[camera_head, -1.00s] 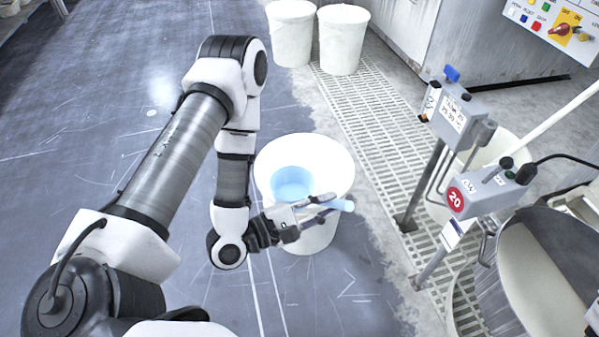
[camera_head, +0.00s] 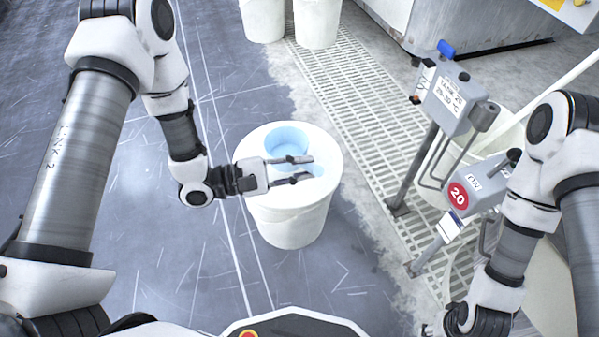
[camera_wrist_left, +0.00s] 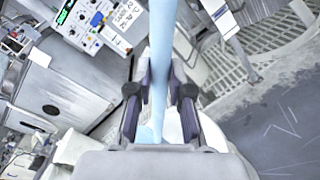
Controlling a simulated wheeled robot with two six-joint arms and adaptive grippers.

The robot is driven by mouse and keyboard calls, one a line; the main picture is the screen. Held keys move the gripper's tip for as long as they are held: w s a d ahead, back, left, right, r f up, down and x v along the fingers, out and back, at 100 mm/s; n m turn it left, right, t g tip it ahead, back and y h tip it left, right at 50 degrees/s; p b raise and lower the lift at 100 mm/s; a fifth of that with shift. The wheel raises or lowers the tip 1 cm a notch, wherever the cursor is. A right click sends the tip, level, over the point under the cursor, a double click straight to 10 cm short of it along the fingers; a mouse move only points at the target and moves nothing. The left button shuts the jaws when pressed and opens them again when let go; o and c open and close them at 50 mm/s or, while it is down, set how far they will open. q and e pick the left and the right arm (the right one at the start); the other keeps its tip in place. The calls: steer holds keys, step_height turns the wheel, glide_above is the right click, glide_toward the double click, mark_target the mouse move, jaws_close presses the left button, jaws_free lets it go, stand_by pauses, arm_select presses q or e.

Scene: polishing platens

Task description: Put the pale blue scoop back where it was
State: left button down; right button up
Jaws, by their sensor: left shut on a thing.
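The pale blue scoop (camera_head: 287,142) is over the white top of a bucket (camera_head: 290,222), its round cup toward the far side. I cannot tell whether it touches the top. My left gripper (camera_head: 305,170) reaches in from the left, above the bucket, shut on the scoop's handle. In the left wrist view the long pale blue handle (camera_wrist_left: 159,60) runs between the two fingers. My right arm shows at the right; its gripper is mostly cut off at the bottom edge, and its jaws cannot be made out.
Two white buckets (camera_head: 317,22) stand at the back beside a floor grating (camera_head: 350,105). A grey control box (camera_head: 450,100) on a post and another box with a red 20 label (camera_head: 458,195) stand right of the bucket. The scratched dark floor at left is open.

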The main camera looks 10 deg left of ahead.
arm_select(q)
steer(key=shift+w+a+f, duration=0.1)
steer(key=shift+w, duration=0.35)
steer(key=shift+w+a+f, duration=0.1)
steer(key=shift+w, duration=0.3)
steer(key=shift+w+f+b, duration=0.25)
steer(key=shift+f+b, duration=0.05)
steer(key=shift+b, duration=0.05)
step_height(320, 180, down, 3)
steer(key=shift+f+b, duration=0.1)
steer(key=shift+b, duration=0.85)
steer(key=shift+r, duration=0.25)
steer(key=shift+s+f, duration=0.1)
steer(key=shift+f, duration=0.05)
steer(key=c, duration=1.1)
jaws_free()
